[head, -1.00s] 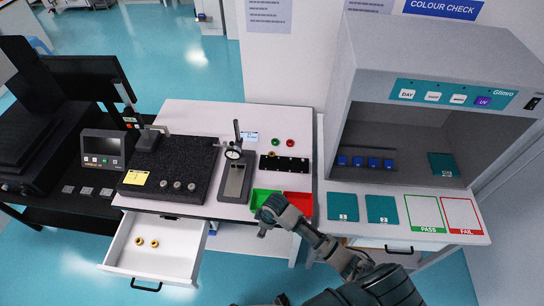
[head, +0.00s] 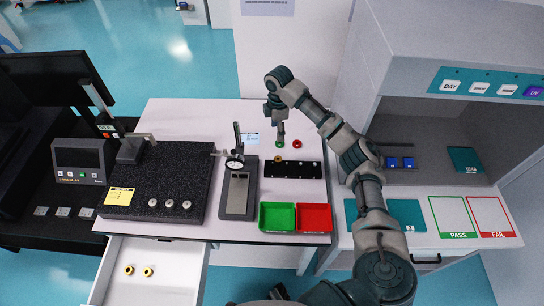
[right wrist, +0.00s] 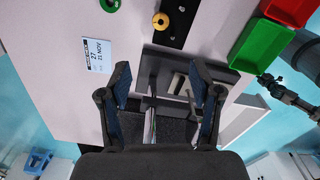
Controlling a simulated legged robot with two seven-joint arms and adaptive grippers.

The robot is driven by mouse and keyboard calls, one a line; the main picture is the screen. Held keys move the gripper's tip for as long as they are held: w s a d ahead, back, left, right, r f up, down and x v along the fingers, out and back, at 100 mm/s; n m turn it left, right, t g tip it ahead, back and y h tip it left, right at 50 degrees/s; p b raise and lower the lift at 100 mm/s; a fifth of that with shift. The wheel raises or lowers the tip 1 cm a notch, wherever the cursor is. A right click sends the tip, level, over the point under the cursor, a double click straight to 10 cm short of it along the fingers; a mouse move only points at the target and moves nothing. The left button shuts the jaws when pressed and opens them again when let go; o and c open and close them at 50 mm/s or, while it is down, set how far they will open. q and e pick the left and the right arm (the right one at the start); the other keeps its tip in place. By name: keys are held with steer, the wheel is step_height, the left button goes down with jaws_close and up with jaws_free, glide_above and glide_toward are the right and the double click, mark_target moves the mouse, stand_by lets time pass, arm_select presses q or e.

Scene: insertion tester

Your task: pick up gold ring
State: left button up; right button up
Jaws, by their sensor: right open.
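A gold ring (head: 278,159) sits at the left end of the black strip with holes (head: 297,170). In the right wrist view the gold ring (right wrist: 160,21) is at the top, beyond my fingertips. My right gripper (head: 280,135) points down over the back of the white table, close to the green ring (head: 280,144). In the right wrist view my right gripper (right wrist: 164,82) is open and nothing is between its fingers. Two more gold rings (head: 129,270) (head: 148,271) lie in the open drawer (head: 178,270). A dark jointed part, perhaps my left gripper (right wrist: 268,82), shows in the wrist view; its jaws are unclear.
A red ring (head: 297,144) is right of the green one. A dial gauge stand (head: 237,185) and a black granite plate (head: 160,180) stand left of the strip. Green (head: 277,217) and red (head: 314,217) bins are at the front edge. A grey light booth (head: 450,70) stands right.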

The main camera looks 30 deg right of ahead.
glide_above(278, 157)
steer(key=f, duration=1.1)
steer(key=shift+s+a+b, duration=0.1)
steer(key=shift+s+b, duration=0.2)
steer(key=shift+s, duration=0.05)
steer(key=shift+s+f, duration=0.1)
steer(key=shift+f, duration=0.3)
step_height(278, 157, down, 4)
steer(key=shift+r, duration=0.1)
steer(key=shift+w+f, duration=0.2)
steer(key=shift+f, duration=0.35)
arm_select(q)
steer(key=w, duration=0.1)
steer(key=w+r, duration=0.1)
steer(key=shift+w+d, duration=0.25)
steer(key=shift+w, duration=0.05)
arm_select(e)
jaws_close()
